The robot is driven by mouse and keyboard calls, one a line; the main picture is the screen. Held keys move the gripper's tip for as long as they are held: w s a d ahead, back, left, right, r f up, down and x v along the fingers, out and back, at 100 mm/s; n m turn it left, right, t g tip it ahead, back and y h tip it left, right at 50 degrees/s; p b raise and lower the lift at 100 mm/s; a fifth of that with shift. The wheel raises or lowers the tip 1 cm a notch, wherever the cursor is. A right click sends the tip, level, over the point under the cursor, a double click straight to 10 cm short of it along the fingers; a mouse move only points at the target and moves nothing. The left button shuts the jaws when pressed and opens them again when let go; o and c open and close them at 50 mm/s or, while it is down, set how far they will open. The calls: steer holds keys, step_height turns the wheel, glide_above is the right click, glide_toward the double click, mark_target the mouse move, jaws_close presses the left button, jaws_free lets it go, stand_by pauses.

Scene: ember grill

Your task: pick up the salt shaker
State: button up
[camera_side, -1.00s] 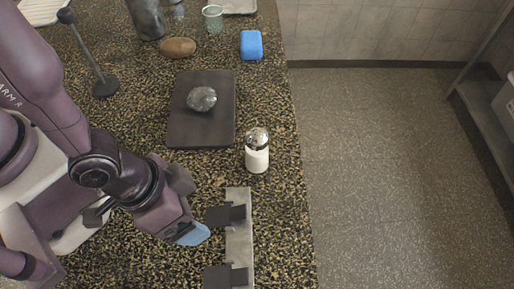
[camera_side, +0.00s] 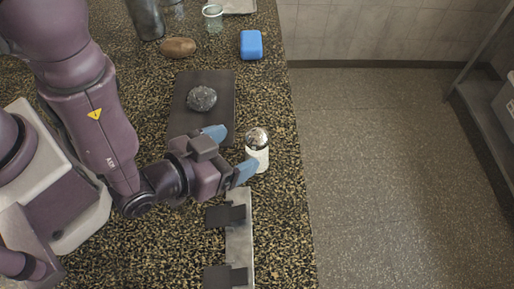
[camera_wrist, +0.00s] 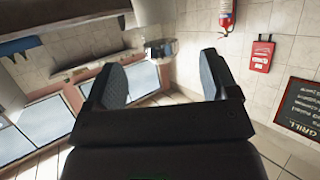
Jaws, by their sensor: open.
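The salt shaker (camera_side: 258,148) stands upright on the speckled counter, with a shiny metal cap and a white lower part. In the side view my gripper (camera_side: 230,150) is open, with blue fingertips, just left of the shaker. The nearer fingertip overlaps the shaker's lower left edge in the picture; I cannot tell whether it touches. The wrist view shows both fingers (camera_wrist: 163,82) spread apart with nothing between them. The shaker does not show in the wrist view.
A dark board (camera_side: 188,124) with a dark round lump (camera_side: 202,98) lies behind my gripper. A metal strip with black clips (camera_side: 238,240) lies in front. A blue block (camera_side: 251,44) and brown potato-like object (camera_side: 178,47) sit farther back. The counter's right edge is close to the shaker.

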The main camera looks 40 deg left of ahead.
mark_target(248, 145)
steer(key=x, duration=0.6)
steer(key=shift+w+f, duration=0.1)
steer(key=shift+w, duration=0.15)
steer(key=shift+c, duration=0.2)
steer(key=c, duration=1.1)
